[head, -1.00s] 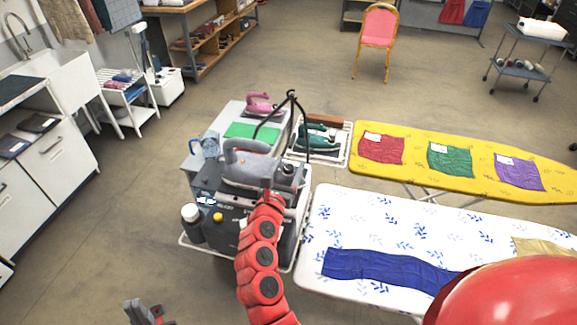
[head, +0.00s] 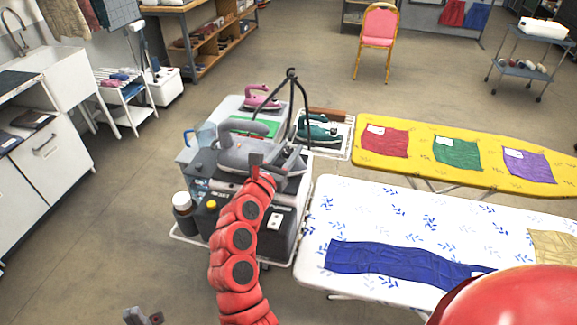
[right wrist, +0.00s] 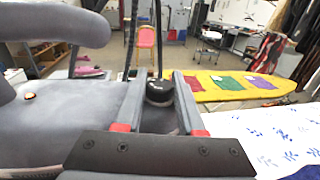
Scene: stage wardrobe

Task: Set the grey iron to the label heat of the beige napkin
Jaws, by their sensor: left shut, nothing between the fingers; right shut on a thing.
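The grey iron (head: 235,155) stands on the cart by the boards, its handle at the top. In the right wrist view its grey body (right wrist: 50,125) fills the left, with a black dial (right wrist: 159,92) beside it. My right gripper (head: 265,162) is at the iron's near side; in the right wrist view its fingers (right wrist: 158,100) lie either side of the dial, shut on it. The dial's marks cannot be read. The beige napkin (head: 552,247) lies on the white leaf-patterned board, cut off by the frame; I see no label on it. My left gripper (head: 142,317) is shut and empty at the bottom edge.
A pink iron (head: 262,98) and a green iron (head: 318,131) stand behind. A black cable frame (head: 291,76) rises close by the grey iron. A blue cloth (head: 395,262) lies on the white board (head: 335,205). The yellow board (head: 410,165) holds three cloths. Floor at left is clear.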

